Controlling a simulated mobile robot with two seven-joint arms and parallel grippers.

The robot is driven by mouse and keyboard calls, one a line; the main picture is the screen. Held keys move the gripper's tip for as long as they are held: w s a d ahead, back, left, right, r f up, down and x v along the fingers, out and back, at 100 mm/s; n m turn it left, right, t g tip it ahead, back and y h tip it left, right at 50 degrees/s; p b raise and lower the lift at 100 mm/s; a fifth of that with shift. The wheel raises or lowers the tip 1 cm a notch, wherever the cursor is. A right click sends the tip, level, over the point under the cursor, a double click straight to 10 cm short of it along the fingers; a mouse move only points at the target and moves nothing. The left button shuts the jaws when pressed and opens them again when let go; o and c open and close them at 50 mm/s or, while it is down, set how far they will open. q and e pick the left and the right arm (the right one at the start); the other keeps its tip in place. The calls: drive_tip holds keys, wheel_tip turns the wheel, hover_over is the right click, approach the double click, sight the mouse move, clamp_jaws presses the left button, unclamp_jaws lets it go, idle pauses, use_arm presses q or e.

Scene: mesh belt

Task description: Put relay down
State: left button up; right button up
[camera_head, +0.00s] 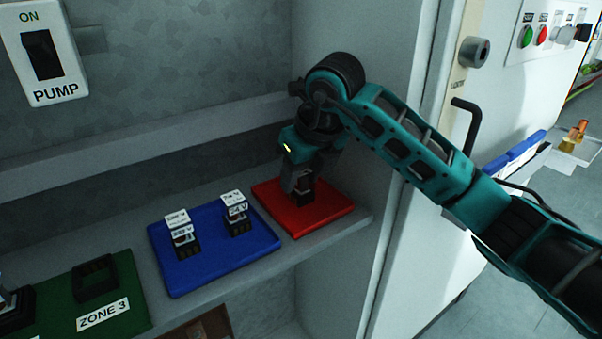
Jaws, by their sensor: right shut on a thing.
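My right gripper (300,182) points down over the red mat (332,208) at the right end of the shelf. It is shut on a small dark relay (304,197), which is at the mat's surface; I cannot tell whether it rests fully on it. The gripper hides part of the relay. Two more relays with white labelled tops stand upright on the blue mat (210,267): one at the left (184,242) and one at the right (236,219). My left gripper is not in view.
A green board (128,284) with an empty black socket (95,280) and a ZONE 3 label lies at the left. A PUMP switch (43,55) is on the back wall. The grey shelf edge (300,262) runs in front, and a white cabinet door with a handle (468,120) stands at the right.

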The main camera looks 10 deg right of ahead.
drive_tip(key=shift+f, duration=0.1)
drive_tip(key=o, duration=1.1)
drive_tip(key=shift+c, duration=0.2)
drive_tip(key=shift+r, duration=0.35)
drive_tip(key=v, duration=1.1)
drive_tip(key=shift+r+p, duration=0.3)
drive_tip(key=shift+s, duration=0.2)
